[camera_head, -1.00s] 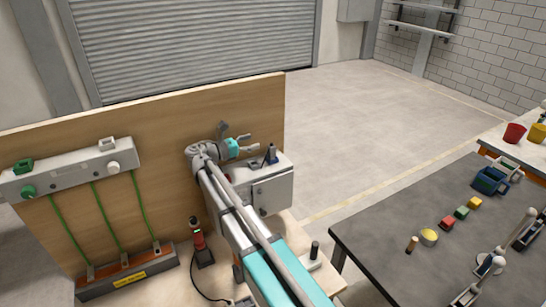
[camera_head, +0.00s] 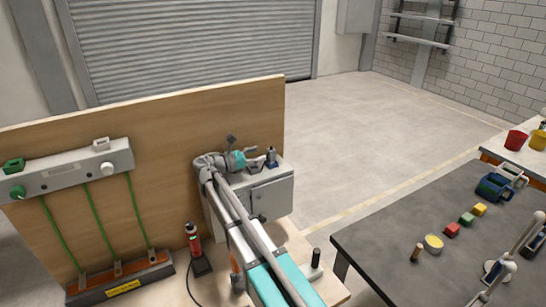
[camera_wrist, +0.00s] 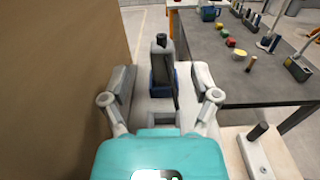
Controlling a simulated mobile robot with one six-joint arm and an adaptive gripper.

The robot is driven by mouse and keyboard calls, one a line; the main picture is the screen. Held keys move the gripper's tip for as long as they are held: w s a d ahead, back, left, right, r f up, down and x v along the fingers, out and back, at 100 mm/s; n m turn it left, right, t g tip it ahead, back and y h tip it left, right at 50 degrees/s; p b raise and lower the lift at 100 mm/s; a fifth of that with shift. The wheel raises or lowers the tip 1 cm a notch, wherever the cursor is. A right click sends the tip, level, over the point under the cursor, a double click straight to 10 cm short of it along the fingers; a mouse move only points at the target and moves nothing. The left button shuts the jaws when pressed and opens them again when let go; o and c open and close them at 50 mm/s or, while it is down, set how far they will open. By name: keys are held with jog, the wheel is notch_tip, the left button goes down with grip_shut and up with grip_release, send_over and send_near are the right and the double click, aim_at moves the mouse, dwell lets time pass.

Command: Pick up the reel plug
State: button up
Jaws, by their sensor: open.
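What looks like the reel plug (camera_head: 271,154) is a small dark grey upright piece with a black tip. It stands in a blue base on top of the grey box (camera_head: 270,195), near its right end. In the wrist view the plug (camera_wrist: 160,62) and blue base are straight ahead, between the lines of the two fingers. My gripper (camera_head: 252,156) is just left of the plug in the head view. In the wrist view my gripper (camera_wrist: 162,88) is open, with clear space on both sides of the plug. I cannot tell the exact distance to it.
A wooden panel (camera_head: 150,130) rises close along the left and behind. A red-and-black device (camera_head: 195,240) stands left of the box. A black-topped post (camera_head: 315,258) stands in front. The dark table (camera_head: 385,235) at right holds blocks and a blue container (camera_head: 492,187).

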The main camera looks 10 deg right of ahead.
aim_at(268, 151)
jog(key=shift+d, duration=0.1)
jog(key=shift+x, duration=2.4)
grip_shut()
